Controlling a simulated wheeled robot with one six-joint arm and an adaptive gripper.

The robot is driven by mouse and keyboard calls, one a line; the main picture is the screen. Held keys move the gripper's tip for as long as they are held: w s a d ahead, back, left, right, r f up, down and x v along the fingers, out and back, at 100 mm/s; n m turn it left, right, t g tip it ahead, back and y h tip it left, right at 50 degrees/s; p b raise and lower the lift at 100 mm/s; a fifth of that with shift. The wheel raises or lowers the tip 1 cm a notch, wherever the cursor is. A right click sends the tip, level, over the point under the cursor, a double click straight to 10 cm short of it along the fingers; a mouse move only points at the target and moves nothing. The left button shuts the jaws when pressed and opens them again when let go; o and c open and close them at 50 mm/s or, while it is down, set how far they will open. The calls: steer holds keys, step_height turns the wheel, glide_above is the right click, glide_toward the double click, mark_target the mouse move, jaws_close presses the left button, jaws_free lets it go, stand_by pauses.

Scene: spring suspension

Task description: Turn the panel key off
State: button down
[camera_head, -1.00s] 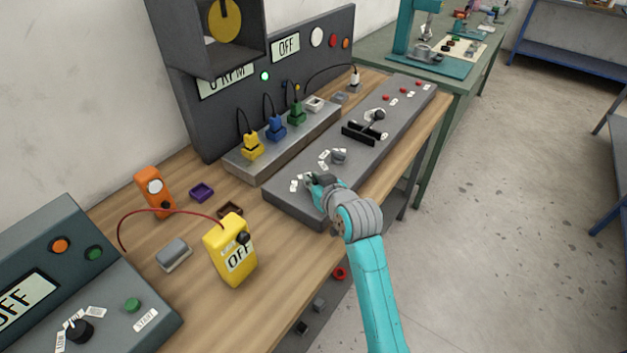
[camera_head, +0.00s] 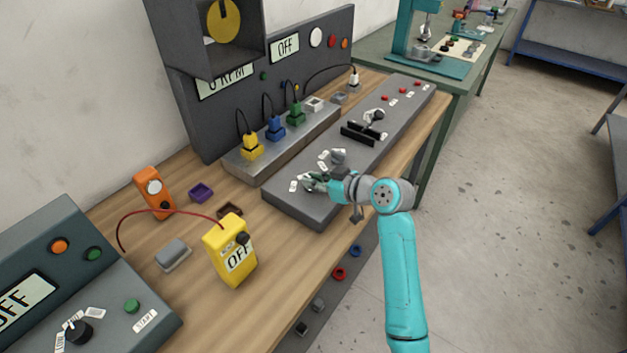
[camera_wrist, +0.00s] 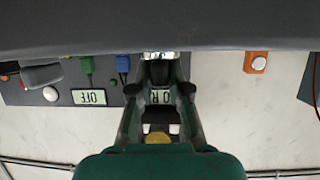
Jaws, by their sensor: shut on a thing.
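My gripper (camera_head: 311,182) is at the near end of the sloped grey control panel (camera_head: 290,205), among small white labels (camera_head: 293,187). Its fingers are shut on the panel key, which they mostly hide in the head view. In the wrist view a small shiny metal part of the key (camera_wrist: 158,55) shows between the fingertips, against the dark panel edge. The upright panel's display (camera_head: 285,46) reads OFF, and the speed display (camera_head: 222,82) reads 0 RPM. A green lamp (camera_head: 264,76) on that panel looks dark.
A grey knob (camera_head: 338,156) stands close behind my gripper, and a black-handled lever (camera_head: 362,134) is farther along. Yellow (camera_head: 252,147), blue (camera_head: 275,128) and green (camera_head: 295,115) plugs sit on the socket block. A yellow meter (camera_head: 230,250) stands at the left.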

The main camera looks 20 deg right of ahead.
steer(key=n+g+y, duration=0.4)
steer(key=n, duration=0.1)
steer(key=shift+w+d, duration=0.15)
steer(key=shift+w, duration=0.05)
steer(key=shift+n+g+y, duration=0.4)
steer(key=shift+n+g, duration=0.3)
steer(key=shift+g, duration=0.2)
steer(key=shift+f, duration=0.1)
steer(key=c, duration=1.1)
jaws_free()
steer(key=v, duration=1.2)
steer(key=shift+w+d, duration=0.1)
steer(key=shift+w, duration=0.05)
